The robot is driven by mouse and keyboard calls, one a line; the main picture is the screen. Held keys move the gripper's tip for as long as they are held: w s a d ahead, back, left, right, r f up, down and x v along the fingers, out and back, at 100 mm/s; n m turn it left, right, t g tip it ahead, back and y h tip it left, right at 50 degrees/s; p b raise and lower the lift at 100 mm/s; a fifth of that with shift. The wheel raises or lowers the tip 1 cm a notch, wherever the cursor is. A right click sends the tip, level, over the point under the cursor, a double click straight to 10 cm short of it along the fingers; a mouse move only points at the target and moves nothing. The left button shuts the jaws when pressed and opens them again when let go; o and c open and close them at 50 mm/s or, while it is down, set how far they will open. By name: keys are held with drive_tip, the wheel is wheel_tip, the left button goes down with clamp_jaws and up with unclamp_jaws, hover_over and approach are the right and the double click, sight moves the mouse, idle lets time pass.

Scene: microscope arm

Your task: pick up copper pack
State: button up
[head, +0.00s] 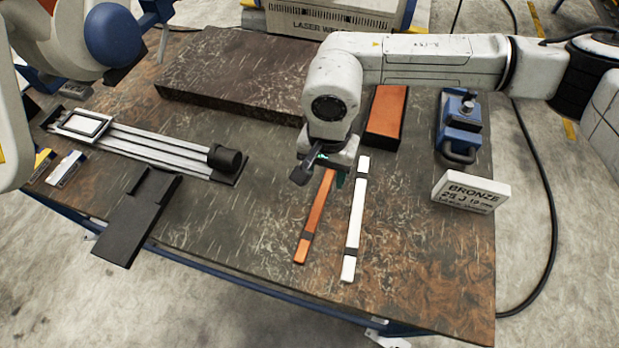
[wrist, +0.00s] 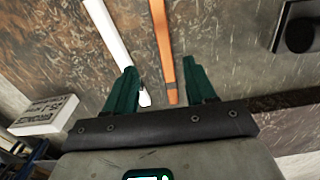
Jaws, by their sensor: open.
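A long copper-coloured strip pack (head: 315,220) with a dark band lies on the worktable, its far end partly hidden below my gripper. It also shows in the wrist view (wrist: 162,40), running between the two green fingers. My gripper (head: 322,178) points down over its far end, open, with nothing seen held between the fingers (wrist: 160,67). A white strip pack (head: 355,220) with dark bands lies just right of the copper one. In the wrist view, the white pack (wrist: 107,32) has its end beside the left finger.
A copper-topped dark block (head: 386,112) stands behind my gripper. A bronze-labelled box (head: 470,191) and a blue device (head: 459,128) are at the right. A large dark slab (head: 240,75) lies at the back, a railed fixture (head: 150,146) at the left. The table's front right is clear.

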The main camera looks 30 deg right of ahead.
hover_over(321, 198)
wheel_tip(321, 198, down, 5)
drive_tip(key=shift+s+f+p, duration=0.1)
drive_tip(key=shift+p, duration=0.25)
drive_tip(key=shift+f+p, duration=0.75)
drive_tip(key=shift+f, duration=1.95)
clamp_jaws()
